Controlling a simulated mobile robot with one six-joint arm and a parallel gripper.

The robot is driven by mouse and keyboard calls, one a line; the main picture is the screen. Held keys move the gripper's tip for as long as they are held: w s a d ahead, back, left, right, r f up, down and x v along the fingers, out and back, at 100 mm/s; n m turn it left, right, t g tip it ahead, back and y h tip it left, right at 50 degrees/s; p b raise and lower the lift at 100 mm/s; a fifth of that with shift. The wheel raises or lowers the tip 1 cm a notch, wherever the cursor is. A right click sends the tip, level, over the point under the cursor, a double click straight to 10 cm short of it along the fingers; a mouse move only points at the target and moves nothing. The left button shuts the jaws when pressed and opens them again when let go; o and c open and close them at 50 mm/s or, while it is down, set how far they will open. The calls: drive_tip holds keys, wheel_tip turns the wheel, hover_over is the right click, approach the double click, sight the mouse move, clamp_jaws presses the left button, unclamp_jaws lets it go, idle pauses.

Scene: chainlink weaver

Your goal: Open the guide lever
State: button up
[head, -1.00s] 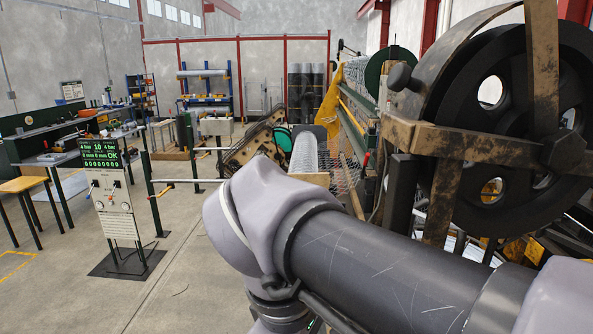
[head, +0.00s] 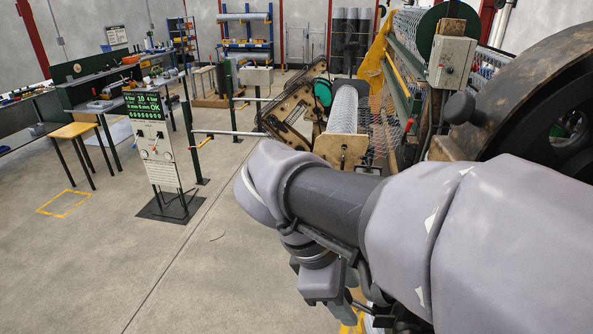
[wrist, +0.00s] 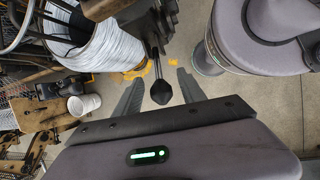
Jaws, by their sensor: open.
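In the wrist view, a dark lever with a rounded black knob (wrist: 161,92) on a thin rod points toward my camera. The rod runs up to a dark metal bracket (wrist: 150,22) at the top. My gripper (wrist: 160,78) is open, with one finger on each side of the knob and a visible gap to both. I cannot tell how deep the knob sits between the fingers. In the head view my arm's links cover the lower right, and my fingertips cannot be made out there.
In the head view, a control panel (head: 152,140) stands on the left, the mesh roll (head: 343,110) lies ahead, and a large dark wheel (head: 545,115) is at right.

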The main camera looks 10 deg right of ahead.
sight(359, 306)
drive_tip(key=shift+x, duration=1.45)
clamp_jaws()
idle(0.3)
